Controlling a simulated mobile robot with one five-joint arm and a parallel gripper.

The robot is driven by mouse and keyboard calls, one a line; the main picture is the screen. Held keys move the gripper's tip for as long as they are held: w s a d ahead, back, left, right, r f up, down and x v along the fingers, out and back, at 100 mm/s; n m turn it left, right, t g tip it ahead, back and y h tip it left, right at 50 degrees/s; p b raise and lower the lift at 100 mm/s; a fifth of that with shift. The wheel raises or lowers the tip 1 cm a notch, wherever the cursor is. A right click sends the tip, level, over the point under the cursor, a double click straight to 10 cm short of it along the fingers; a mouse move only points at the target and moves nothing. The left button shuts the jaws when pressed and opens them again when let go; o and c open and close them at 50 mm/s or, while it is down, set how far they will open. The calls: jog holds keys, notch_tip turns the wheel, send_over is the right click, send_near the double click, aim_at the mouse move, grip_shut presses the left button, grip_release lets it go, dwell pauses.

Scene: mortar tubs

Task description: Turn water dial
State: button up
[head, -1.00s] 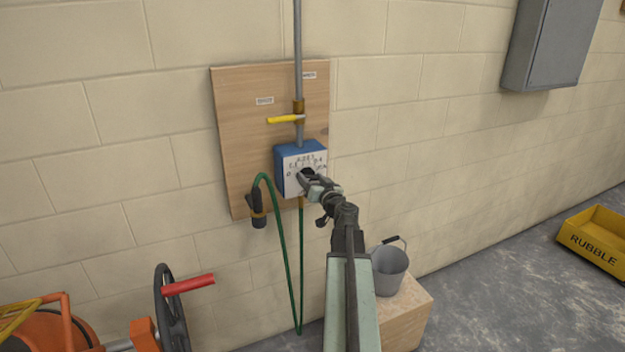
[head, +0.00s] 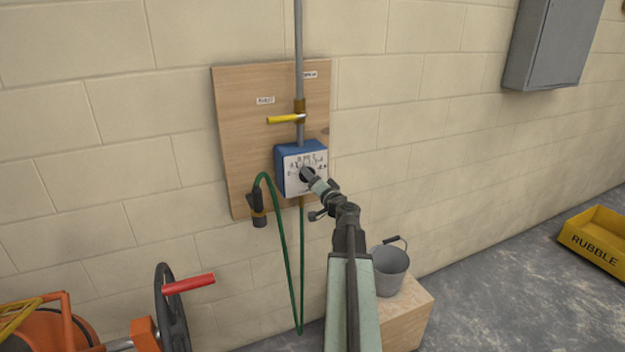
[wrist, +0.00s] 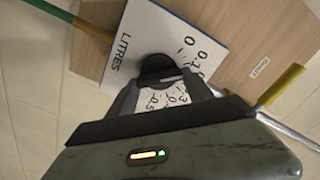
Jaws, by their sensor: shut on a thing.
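The water dial is a black knob (wrist: 156,69) on the white numbered face (wrist: 178,38) of a blue box. In the head view the blue box (head: 284,160) is fixed to a wooden board, and the dial face (head: 293,186) is partly covered by my gripper. My gripper (head: 308,176) is at the dial, reaching in from the lower right. In the wrist view my gripper (wrist: 160,82) is shut on the knob, one finger on each side. The word LITRES shows on the face. The knob's pointer is hidden.
A yellow lever (head: 283,119) sits on the pipe above the box. A grey bucket (head: 390,268) stands on a wooden block below. A yellow RUBBLE tub (head: 597,235) is at the right.

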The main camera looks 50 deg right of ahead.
jog(key=m, duration=1)
jog(key=shift+f+m, duration=0.3)
jog(key=shift+f, duration=0.05)
jog(key=shift+s+m, duration=0.1)
jog(key=shift+m, duration=0.2)
jog(key=o, duration=1.4)
jog(key=shift+c, duration=0.2)
jog(key=shift+s, duration=0.1)
jog(key=v, duration=0.7)
jog(key=shift+s, duration=0.3)
